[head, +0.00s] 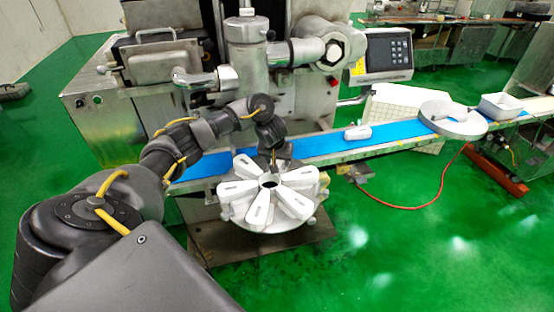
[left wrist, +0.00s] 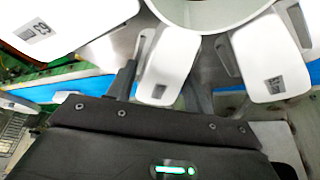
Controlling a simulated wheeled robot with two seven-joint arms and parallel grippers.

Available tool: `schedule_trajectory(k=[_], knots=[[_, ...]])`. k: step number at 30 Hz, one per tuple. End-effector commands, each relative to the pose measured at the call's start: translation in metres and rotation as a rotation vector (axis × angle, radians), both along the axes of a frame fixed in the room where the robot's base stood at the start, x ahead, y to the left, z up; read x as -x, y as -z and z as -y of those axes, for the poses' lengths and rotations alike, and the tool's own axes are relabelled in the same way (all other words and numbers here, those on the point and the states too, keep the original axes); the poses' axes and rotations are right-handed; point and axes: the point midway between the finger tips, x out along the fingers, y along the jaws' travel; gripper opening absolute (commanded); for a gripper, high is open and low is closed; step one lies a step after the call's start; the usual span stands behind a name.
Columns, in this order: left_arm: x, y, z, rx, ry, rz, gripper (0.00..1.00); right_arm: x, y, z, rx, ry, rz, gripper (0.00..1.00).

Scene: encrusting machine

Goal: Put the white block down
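Several white blocks (head: 295,203) form a ring on a round metal holder (head: 262,226) in front of the machine. Another white block (head: 357,132) lies on the blue conveyor belt (head: 330,143). My left gripper (head: 273,162) points down over the back of the ring, close to the blocks. In the left wrist view, a dark finger (left wrist: 123,80) stands beside a labelled white block (left wrist: 168,62); the other finger is not clear. Whether the gripper grips that block cannot be told. My right gripper is out of view.
The metal machine (head: 245,65) with a control panel (head: 388,52) stands behind the ring. A round white-grey guide (head: 453,120) and a pale tray (head: 500,105) are farther along the belt. A red cable (head: 410,207) lies on the open green floor at right.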

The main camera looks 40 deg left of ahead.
Motion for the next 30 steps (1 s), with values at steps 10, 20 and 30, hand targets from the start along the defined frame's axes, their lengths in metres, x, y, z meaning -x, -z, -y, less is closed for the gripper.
schedule_trajectory(k=[10,20,30], knots=[[0.003,0.005,0.001,-0.003,0.004,-0.013,0.69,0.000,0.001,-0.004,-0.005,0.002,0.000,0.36],[0.015,-0.046,0.004,-0.006,0.005,-0.007,0.69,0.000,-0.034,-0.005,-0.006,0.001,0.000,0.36],[0.038,-0.103,0.015,-0.004,0.002,-0.005,0.69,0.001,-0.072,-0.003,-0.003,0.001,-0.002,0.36]])
